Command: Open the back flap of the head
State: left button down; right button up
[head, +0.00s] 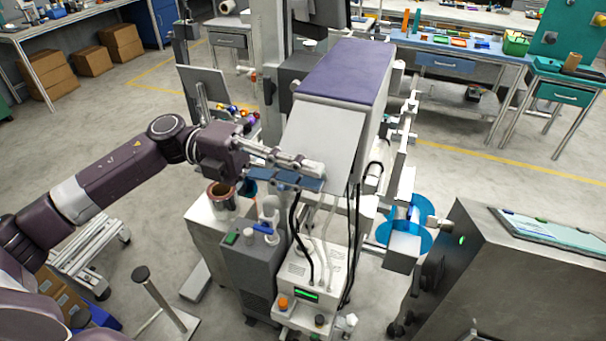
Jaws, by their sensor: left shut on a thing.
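The head (350,68) is a big box with a purple-grey top, standing in the middle of the head view. Its back flap (326,132) is a pale grey panel on the side facing me. The flap slopes down and outward from the top edge. My left gripper (312,167) reaches in from the left and is shut at the flap's lower left edge. The gripper fingers partly hide the exact contact. A blue piece (285,180) shows just under the fingers. My right gripper is not in view.
Below the flap stand a dark grey unit (248,262) and a white control box (312,268) with black cables. A dark metal cabinet (500,280) stands at the right. Open floor lies between the machine and the back benches.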

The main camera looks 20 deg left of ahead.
pick_arm(q)
jog(key=shift+w+a+r+t, duration=0.2)
jog(key=shift+w+r+t, duration=0.2)
jog(key=shift+w, duration=0.05)
jog(key=c, duration=2.1)
grip_release()
jog(key=shift+w+f, duration=0.1)
jog(key=a, duration=1.1)
jog(key=shift+s+a+f, duration=0.25)
jog(key=shift+s+a, duration=0.05)
jog(key=shift+a, duration=0.05)
jog(key=shift+g, duration=0.4)
